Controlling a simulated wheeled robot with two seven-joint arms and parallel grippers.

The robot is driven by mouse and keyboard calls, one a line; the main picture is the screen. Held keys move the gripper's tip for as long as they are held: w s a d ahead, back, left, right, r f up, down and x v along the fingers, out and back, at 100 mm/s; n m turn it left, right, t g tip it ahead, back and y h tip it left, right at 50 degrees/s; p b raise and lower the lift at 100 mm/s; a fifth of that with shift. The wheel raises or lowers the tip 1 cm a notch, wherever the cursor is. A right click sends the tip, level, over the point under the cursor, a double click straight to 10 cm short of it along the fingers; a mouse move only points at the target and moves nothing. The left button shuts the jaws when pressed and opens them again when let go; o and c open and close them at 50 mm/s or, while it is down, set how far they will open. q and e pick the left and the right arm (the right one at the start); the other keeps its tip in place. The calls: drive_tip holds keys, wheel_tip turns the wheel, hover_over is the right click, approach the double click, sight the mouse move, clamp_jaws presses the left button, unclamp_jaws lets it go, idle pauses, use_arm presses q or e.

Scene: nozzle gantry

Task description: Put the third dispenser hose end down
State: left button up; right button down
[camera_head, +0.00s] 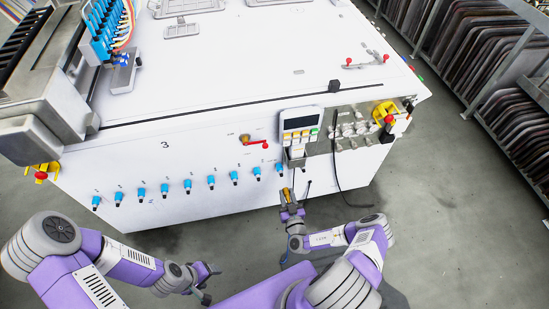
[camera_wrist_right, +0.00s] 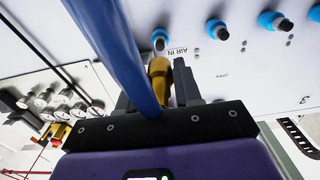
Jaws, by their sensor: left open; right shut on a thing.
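My right gripper (camera_head: 290,203) is shut on a brass-coloured hose end (camera_head: 287,195), close to the front face of the white machine. In the right wrist view the brass hose end (camera_wrist_right: 158,75) sits between the fingers, and a thick blue hose (camera_wrist_right: 125,55) crosses in front of it. Its tip lies beside the "AIR IN" label; whether it touches the panel I cannot tell. A blue fitting (camera_wrist_right: 160,40) shows just beyond it. My left gripper (camera_head: 204,284) is open and empty, low in the head view, away from the machine.
The white machine (camera_head: 220,70) has a row of blue fittings (camera_head: 188,186) along its front. A control panel (camera_head: 300,121) and a dark hanging cable (camera_head: 337,175) are near the right gripper. A blue manifold (camera_head: 104,28) stands on top at left. The grey floor in front is clear.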

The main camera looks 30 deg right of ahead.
drive_tip(key=w+r+y, duration=0.1)
drive_tip(key=r, duration=0.2)
drive_tip(key=w+r+n+y+p, duration=0.1)
drive_tip(key=r, duration=0.2)
drive_tip(key=w+r+n, duration=0.1)
drive_tip(key=r, duration=0.3)
drive_tip(key=shift+t+y, duration=0.3)
drive_tip(key=shift+y, duration=0.1)
drive_tip(key=s+a+r+n+g+y+p, duration=0.1)
drive_tip(key=s+a+r+n+g+y, duration=0.1)
drive_tip(key=a+r+n+y, duration=0.65)
drive_tip(key=s+a+r+m+g+y+p, duration=0.15)
drive_tip(key=a+r, duration=0.45)
drive_tip(key=r, duration=0.8)
drive_tip(key=s+a+r+n+g+y+p, duration=0.1)
drive_tip(key=s+a+r+n+g+y, duration=0.2)
drive_tip(key=a+r+y, duration=0.65)
drive_tip(key=w+d+f+m+t+h, duration=0.2)
drive_tip(key=d+f+m+t+h, duration=0.1)
drive_tip(key=d+f+h, duration=0.6)
drive_tip(key=d+t, duration=0.1)
drive_tip(key=d, duration=0.2)
drive_tip(key=shift+w+d+f, duration=0.15)
drive_tip(key=shift+w+d, duration=0.1)
drive_tip(key=shift+w, duration=0.15)
